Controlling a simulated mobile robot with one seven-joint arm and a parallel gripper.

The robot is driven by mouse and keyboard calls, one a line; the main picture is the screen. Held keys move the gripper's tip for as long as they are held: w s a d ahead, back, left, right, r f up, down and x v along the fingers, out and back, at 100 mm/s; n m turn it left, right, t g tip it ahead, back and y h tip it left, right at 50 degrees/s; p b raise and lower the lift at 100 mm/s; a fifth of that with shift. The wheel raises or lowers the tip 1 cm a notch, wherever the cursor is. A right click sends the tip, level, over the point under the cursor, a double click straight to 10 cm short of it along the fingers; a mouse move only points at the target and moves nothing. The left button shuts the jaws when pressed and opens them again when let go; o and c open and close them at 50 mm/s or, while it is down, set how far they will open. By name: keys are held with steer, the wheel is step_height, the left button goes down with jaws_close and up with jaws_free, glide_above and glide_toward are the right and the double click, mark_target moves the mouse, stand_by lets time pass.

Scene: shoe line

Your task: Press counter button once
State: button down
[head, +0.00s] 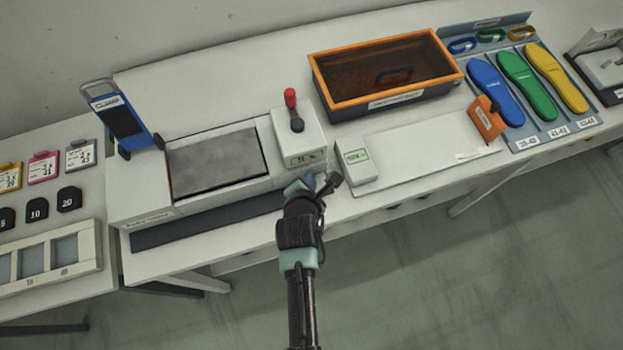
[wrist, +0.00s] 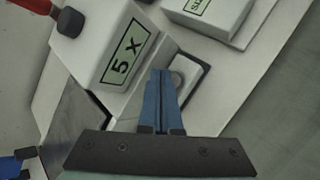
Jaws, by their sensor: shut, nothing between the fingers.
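A white box (head: 300,133) with a red-topped lever (head: 290,97) stands at the right end of the press-like unit. Its front label (wrist: 127,53) reads "5 X". In the head view my gripper (head: 309,180) is just in front of the box and hides the button.
A small labelled white box (head: 356,165) stands close to the right of my gripper. An orange-rimmed bin (head: 322,81), an orange tool (head: 487,121) and coloured insoles (head: 525,85) lie farther right. A blue upright device (head: 122,121) stands at the left.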

steer(key=shift+f, duration=0.1)
steer(key=shift+f, duration=0.35)
steer(key=shift+f+b, duration=0.55)
stand_by(0.8)
steer(key=shift+r, duration=0.1)
steer(key=shift+r+p, duration=0.85)
steer(key=shift+p, duration=0.2)
steer(key=shift+r, duration=0.1)
step_height(320, 180, up, 5)
steer(key=p, duration=0.5)
stand_by(0.6)
